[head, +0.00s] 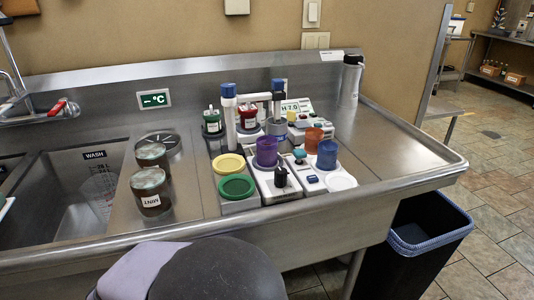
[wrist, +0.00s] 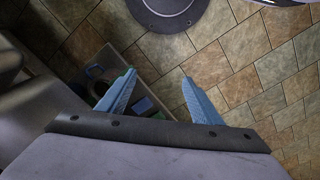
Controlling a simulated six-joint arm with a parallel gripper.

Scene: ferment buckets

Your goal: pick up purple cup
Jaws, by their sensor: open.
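The purple cup (head: 266,152) shows in the head view near the middle of the steel counter. It stands upright on the back part of a white device (head: 290,190) with a black knob. An orange cup (head: 313,138) and a blue cup (head: 327,154) stand to its right. My gripper (wrist: 157,76) shows in the wrist view with two blue fingers spread wide and nothing between them. It points at the tiled floor, away from the counter top. The purple cup is not in the wrist view. The fingers are not visible in the head view.
Yellow (head: 228,164) and green (head: 236,187) lids lie left of the purple cup. Tall blue-capped tubes (head: 229,112) stand behind it. Two dark jars (head: 150,190) stand beside the sink (head: 75,195). The counter's right side (head: 395,150) is clear. A black bin (head: 420,250) stands below.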

